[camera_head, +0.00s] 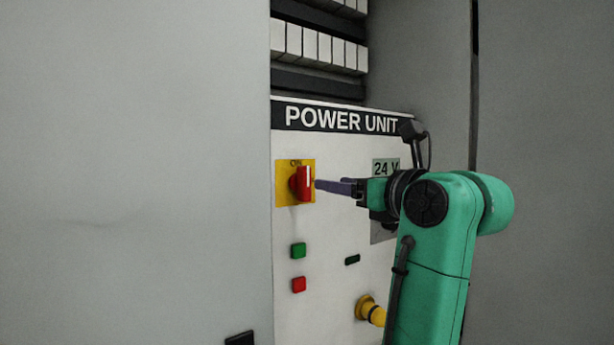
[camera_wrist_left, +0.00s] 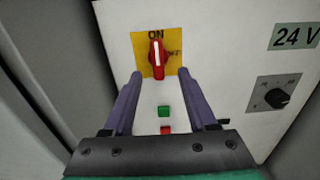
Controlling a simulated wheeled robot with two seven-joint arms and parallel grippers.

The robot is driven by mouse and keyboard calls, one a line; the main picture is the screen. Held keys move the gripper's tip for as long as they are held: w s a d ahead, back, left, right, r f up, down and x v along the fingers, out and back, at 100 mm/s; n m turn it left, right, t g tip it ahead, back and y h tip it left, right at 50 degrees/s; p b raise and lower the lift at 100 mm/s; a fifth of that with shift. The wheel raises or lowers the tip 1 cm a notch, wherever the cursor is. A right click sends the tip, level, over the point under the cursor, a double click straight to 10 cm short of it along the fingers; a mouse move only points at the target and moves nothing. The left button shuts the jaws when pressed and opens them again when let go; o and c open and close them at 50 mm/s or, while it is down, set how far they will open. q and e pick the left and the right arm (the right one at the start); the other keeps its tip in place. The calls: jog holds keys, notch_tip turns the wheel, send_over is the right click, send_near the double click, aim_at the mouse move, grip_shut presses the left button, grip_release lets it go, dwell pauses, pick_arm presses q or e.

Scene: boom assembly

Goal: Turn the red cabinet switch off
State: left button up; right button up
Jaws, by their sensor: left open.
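The red switch (camera_head: 301,183) sits on a yellow plate on the white POWER UNIT panel (camera_head: 330,260). In the left wrist view the red switch (camera_wrist_left: 157,62) stands upright, its white mark toward the word ON at the top of the plate. A second label at the right of the plate is partly hidden by the knob. My left gripper (camera_head: 318,185) is level with the switch, its fingertips close to the knob's right side in the head view. In the left wrist view my left gripper (camera_wrist_left: 159,76) is open, with one finger on each side below the knob. Contact cannot be told.
Below the switch are a green button (camera_head: 299,250) and a red button (camera_head: 299,284). A 24 V label (camera_head: 386,168) and a black dial (camera_wrist_left: 278,98) are to the right. A yellow fitting (camera_head: 370,310) sticks out lower down. Grey cabinet walls flank the panel.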

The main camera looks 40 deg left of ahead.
aim_at(308, 178)
pick_arm(q)
jog(key=p+x, duration=0.1)
jog(key=x, duration=0.4)
jog(key=p+x, duration=0.2)
jog(key=x, duration=0.3)
jog(key=shift+s+r, duration=0.2)
jog(key=shift+s, duration=0.05)
jog(key=shift+w+a+f, duration=0.15)
jog(key=shift+a+f, duration=0.05)
jog(key=shift+a, duration=0.2)
jog(key=shift+d, duration=0.1)
grip_shut()
pick_arm(e)
jog(key=r, duration=0.1)
jog(key=a+r, duration=0.1)
jog(key=r, duration=0.1)
jog(key=shift+s+r, duration=0.15)
jog(key=shift+r, duration=0.1)
